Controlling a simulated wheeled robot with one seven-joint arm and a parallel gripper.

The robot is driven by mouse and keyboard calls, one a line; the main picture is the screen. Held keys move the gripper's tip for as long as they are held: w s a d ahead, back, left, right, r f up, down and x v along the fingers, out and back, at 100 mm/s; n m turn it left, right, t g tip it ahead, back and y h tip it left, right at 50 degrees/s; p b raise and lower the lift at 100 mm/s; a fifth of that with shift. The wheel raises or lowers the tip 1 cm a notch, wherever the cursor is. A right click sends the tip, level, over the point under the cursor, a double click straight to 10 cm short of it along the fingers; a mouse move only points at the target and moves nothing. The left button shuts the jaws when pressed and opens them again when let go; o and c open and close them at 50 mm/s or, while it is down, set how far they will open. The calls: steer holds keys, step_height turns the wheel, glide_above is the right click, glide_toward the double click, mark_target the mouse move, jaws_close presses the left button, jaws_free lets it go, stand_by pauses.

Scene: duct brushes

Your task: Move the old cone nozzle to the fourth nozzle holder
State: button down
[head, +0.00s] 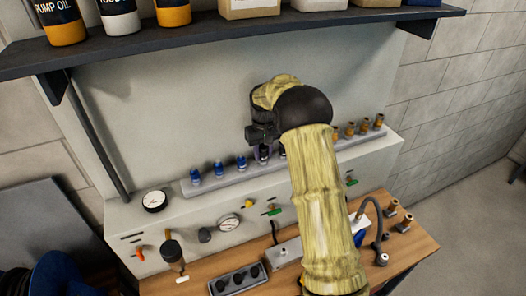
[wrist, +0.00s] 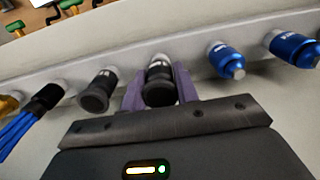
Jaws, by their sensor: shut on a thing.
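My gripper (head: 263,147) is at the long nozzle rail (head: 212,186) on the bench's back ledge. In the wrist view its purple fingers (wrist: 160,92) are shut around a black nozzle (wrist: 160,82) with a pale ring. In the head view this nozzle (head: 264,158) is fourth from the left along the rail, just right of three blue nozzles (head: 219,169). Its base appears at the rail; I cannot tell whether it is fully seated. Another black nozzle (wrist: 97,92) stands beside it in the wrist view. I cannot read which one is the old cone nozzle.
Two blue nozzles (wrist: 226,60) stand close on the other side in the wrist view. A blue-bristled piece (wrist: 38,103) is farther left. Brass nozzles (head: 364,127) fill the rail's right end. A dark shelf (head: 230,38) with bottles and boxes hangs above. My arm hides the rail's middle.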

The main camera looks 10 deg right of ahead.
steer(key=shift+f, duration=0.4)
steer(key=c, duration=1)
jaws_free()
steer(key=shift+o, duration=0.2)
steer(key=shift+r, duration=0.15)
step_height(320, 180, up, 17)
steer(key=b, duration=0.3)
steer(key=shift+b, duration=0.4)
steer(key=s+f+m+t+b, duration=0.1)
steer(key=s+f+b, duration=0.2)
steer(key=s+f, duration=0.8)
steer(key=s+f+m+t+b, duration=0.1)
steer(key=s+f+b, duration=0.3)
steer(key=s+f, duration=0.7)
steer(key=s, duration=0.9)
steer(key=shift+s+f+t, duration=0.15)
steer(key=shift+f+t, duration=0.15)
steer(key=shift+f, duration=0.1)
